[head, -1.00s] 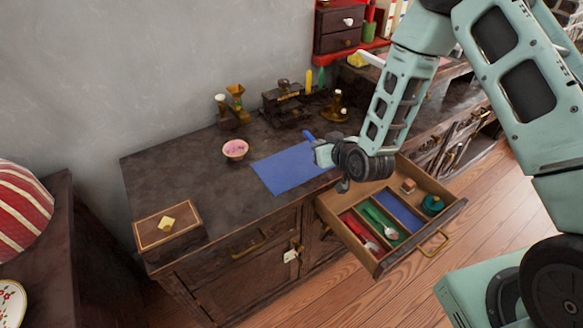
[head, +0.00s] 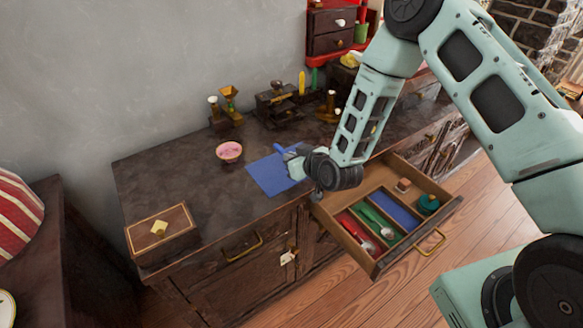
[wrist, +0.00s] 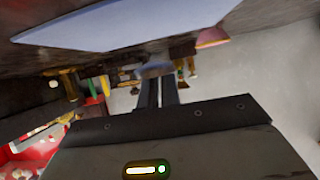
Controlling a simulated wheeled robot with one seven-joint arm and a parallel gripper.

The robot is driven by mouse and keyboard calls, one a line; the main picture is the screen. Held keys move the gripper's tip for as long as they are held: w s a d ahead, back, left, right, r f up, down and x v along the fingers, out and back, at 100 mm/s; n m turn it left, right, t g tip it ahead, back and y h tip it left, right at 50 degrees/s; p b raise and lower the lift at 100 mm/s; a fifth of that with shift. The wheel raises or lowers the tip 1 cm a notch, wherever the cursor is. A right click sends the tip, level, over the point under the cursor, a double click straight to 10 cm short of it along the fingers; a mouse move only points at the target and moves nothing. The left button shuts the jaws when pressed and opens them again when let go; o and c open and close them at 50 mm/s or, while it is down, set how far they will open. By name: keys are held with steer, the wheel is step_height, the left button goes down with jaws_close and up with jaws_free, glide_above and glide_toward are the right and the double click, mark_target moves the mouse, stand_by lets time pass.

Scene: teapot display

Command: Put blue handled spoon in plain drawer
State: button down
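The blue-handled spoon (head: 280,148) shows mostly as a short blue handle end at my gripper (head: 291,158). In the wrist view the fingers of my gripper (wrist: 159,76) are close together with a blurred blue piece (wrist: 153,70) at their tips. The rest of the spoon is hidden. The gripper is above the right part of the blue mat (head: 266,180). The open drawer (head: 393,252) is to the right and in front. It has red, green and blue (head: 395,209) lined compartments and a bare wooden section. The blue compartment looks empty.
A red spoon (head: 354,228) and a green spoon (head: 375,218) lie in the drawer, with a teal round item (head: 429,203) and a small brown block (head: 403,185). A pink-filled bowl (head: 229,151), a wooden box (head: 160,235) and a dark scale-like object (head: 276,104) stand on the counter.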

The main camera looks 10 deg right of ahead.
steer(key=shift+f, duration=2.05)
steer(key=shift+f, duration=0.1)
steer(key=shift+f, duration=0.15)
steer(key=c, duration=1.6)
jaws_free()
steer(key=shift+s, duration=0.1)
